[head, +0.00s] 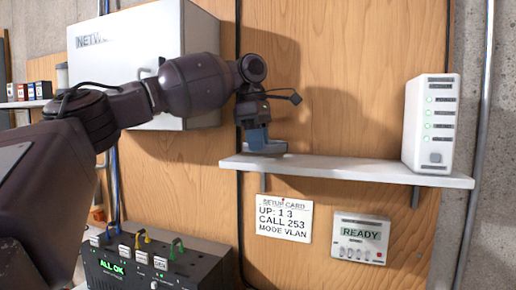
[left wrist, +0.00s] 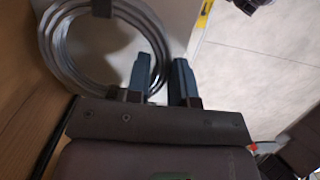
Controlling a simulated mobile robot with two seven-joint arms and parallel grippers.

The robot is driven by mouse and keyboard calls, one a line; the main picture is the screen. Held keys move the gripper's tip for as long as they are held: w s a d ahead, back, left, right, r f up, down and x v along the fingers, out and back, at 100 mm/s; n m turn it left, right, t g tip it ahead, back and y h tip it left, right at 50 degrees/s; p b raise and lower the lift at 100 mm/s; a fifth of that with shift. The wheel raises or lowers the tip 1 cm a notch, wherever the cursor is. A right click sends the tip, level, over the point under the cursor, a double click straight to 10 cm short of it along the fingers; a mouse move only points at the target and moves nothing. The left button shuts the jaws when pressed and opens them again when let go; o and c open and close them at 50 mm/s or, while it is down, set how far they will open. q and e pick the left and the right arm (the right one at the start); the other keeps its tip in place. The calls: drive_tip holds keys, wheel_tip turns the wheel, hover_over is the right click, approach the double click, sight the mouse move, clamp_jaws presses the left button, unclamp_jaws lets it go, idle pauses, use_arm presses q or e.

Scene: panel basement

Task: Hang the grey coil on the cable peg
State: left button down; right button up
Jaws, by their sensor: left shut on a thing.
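The grey coil (left wrist: 62,45), a ring of several cable loops with a dark tie at its top, fills the upper left of the left wrist view. In the head view its grey edge (head: 274,148) shows at the left end of the white shelf, under my fingers. My left gripper (head: 257,140) points down there; its blue fingers also show in the left wrist view (left wrist: 162,78), one overlapping the coil's right side. It is shut on the coil, though the exact grip is hard to see. I cannot make out the cable peg. My right gripper is not in view.
The white shelf (head: 340,168) carries a white router-like box (head: 430,122) at its right end. A white network cabinet (head: 120,50) is behind my left arm. Below are a setup card (head: 284,220), a READY panel (head: 360,238) and a black device with coloured cables (head: 155,268).

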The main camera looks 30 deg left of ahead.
use_arm(q)
drive_tip(key=shift+a+f, duration=0.1)
drive_tip(key=shift+f, duration=0.75)
drive_tip(key=shift+f, duration=0.15)
drive_tip(key=c, duration=1)
unclamp_jaws()
drive_tip(key=r, duration=0.9)
drive_tip(key=shift+s+a+r, duration=0.1)
drive_tip(key=shift+a+r, duration=0.15)
drive_tip(key=shift+a, duration=0.1)
drive_tip(key=shift+a+r, duration=0.1)
drive_tip(key=shift+r, duration=0.5)
